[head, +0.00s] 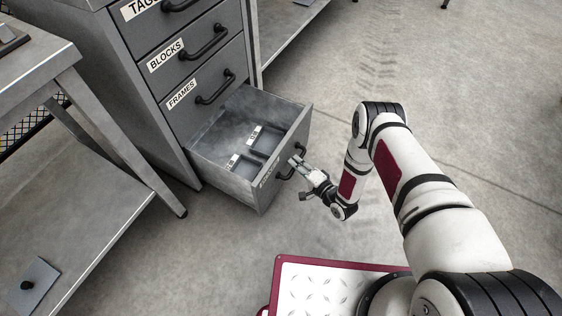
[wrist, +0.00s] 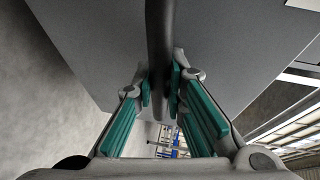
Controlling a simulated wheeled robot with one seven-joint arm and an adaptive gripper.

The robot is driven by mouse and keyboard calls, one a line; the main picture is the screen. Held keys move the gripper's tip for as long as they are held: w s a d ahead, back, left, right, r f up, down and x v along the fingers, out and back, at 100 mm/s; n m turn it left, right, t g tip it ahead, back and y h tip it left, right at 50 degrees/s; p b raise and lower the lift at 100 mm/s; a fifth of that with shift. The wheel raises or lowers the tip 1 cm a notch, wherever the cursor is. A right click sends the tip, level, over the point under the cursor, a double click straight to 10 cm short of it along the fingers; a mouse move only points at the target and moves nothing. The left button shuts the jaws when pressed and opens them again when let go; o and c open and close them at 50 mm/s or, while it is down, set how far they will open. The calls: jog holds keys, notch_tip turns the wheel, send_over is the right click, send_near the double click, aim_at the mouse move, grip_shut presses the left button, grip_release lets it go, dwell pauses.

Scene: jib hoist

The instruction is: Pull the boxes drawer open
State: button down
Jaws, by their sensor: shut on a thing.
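The bottom drawer (head: 238,183) of the grey cabinet stands pulled out, with its inside showing. The label on its front is seen at a steep angle and I cannot read it. My gripper (head: 298,164) is at the dark handle (head: 284,176) on the drawer's front. In the wrist view the handle (wrist: 160,40) runs between the green-padded fingers (wrist: 173,88), and the fingers are shut on it. The grey drawer front (wrist: 230,50) fills the view behind the handle.
Above it are shut drawers labelled BLOCKS (head: 204,48) and FRAMES (head: 207,90). A metal bench (head: 110,115) stands at the left, with a small plate (head: 34,284) on its lower shelf. The floor (head: 400,60) right of the drawer is clear. My white base is at the bottom.

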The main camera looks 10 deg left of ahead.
jog(key=shift+s+d, duration=0.3)
jog(key=shift+d, duration=0.45)
jog(key=shift+s+d, duration=0.3)
jog(key=shift+d, duration=0.4)
jog(key=c, duration=1.9)
grip_release()
jog(key=v, duration=1.2)
